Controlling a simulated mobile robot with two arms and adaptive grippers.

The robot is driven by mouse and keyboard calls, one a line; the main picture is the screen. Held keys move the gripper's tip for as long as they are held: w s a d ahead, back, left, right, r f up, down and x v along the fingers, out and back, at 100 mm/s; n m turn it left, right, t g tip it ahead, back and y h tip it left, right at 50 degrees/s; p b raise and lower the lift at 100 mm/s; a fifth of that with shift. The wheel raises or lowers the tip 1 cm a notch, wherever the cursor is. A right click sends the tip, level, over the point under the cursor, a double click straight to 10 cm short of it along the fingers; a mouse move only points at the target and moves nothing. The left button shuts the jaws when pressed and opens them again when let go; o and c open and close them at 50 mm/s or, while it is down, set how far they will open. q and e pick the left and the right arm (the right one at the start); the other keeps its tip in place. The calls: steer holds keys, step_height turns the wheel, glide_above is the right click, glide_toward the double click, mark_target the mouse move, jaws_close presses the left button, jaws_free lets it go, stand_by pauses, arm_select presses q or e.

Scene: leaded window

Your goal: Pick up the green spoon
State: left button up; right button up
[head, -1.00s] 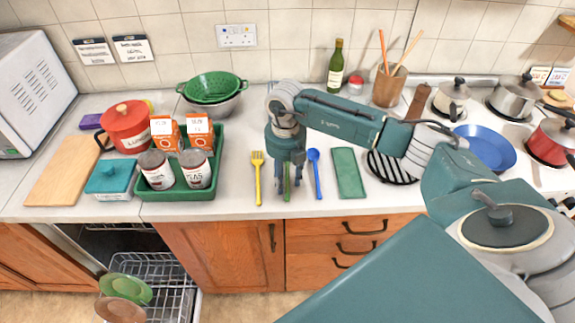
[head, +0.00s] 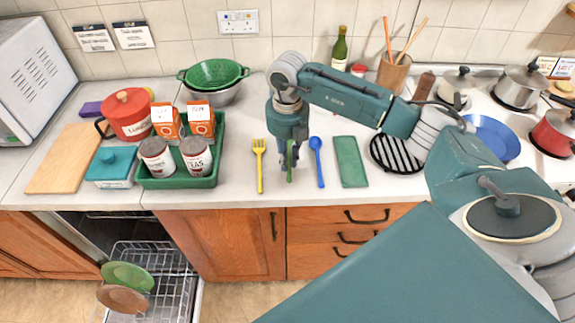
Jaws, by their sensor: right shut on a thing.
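The green spoon (head: 290,174) is on the counter between a yellow fork (head: 259,165) and a blue spoon (head: 317,162). Only its lower part shows, since my right gripper (head: 288,161) covers the rest from above. The right gripper points down and is shut on the green spoon. I cannot tell whether the spoon is clear of the counter. My left gripper is not in the head view.
A green tray (head: 215,178) with cans and orange cartons stands to the left. A green cloth (head: 350,162) and a black rack (head: 396,155) lie to the right. Below, the dishwasher rack (head: 150,285) is pulled out.

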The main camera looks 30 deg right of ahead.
step_height(320, 180, up, 17)
steer(key=b, duration=0.2)
